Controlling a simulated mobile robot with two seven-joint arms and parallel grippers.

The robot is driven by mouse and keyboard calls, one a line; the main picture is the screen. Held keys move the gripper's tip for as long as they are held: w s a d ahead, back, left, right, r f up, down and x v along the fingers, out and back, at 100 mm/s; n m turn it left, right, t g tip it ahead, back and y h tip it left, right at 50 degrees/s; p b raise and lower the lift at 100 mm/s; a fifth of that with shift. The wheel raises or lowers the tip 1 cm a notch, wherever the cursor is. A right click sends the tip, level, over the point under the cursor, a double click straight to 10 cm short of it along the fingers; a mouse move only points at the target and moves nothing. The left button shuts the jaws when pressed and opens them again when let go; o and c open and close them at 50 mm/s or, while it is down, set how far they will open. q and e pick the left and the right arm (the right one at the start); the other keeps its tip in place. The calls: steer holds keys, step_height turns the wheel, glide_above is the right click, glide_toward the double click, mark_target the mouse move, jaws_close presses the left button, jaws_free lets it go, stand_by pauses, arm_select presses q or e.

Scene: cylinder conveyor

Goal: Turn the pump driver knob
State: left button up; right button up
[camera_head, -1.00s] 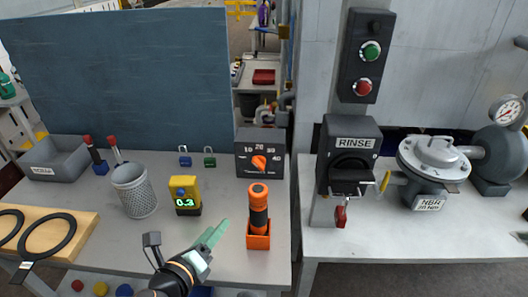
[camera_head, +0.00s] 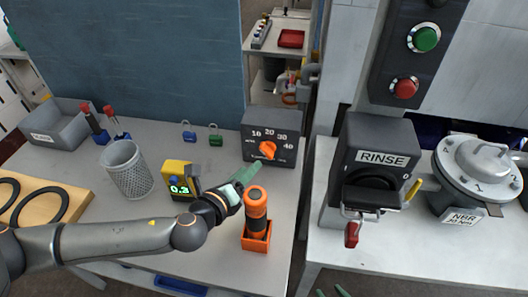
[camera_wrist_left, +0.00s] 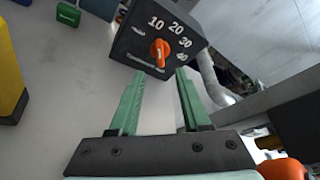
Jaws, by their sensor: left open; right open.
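The pump driver is a dark grey box (camera_head: 256,123) with a dial numbered 10 to 40 and an orange knob (camera_head: 268,150), at the back right of the left bench. In the left wrist view the knob (camera_wrist_left: 160,52) is just beyond the fingertips, between their lines. My left gripper (camera_head: 252,171) is open, with green fingers pointing at the knob from the front left; it is apart from the knob. In the left wrist view the left gripper (camera_wrist_left: 158,76) is empty. My right gripper (camera_head: 332,292) shows only its green fingertips at the bottom edge, open and empty.
An orange-and-black tool in an orange holder (camera_head: 257,236) stands close beside my left gripper. A yellow meter (camera_head: 178,178), a mesh cup (camera_head: 128,170) and two padlocks (camera_head: 216,137) are to the left. The RINSE box (camera_head: 382,140) is to the right, past the bench gap.

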mark_target(264, 154)
arm_select(q)
steer(key=x, duration=0.9)
steer(key=shift+w+d+f, duration=0.1)
steer(key=shift+w+f, duration=0.05)
steer(key=shift+w, duration=0.05)
steer(key=shift+c, duration=0.3)
jaws_close()
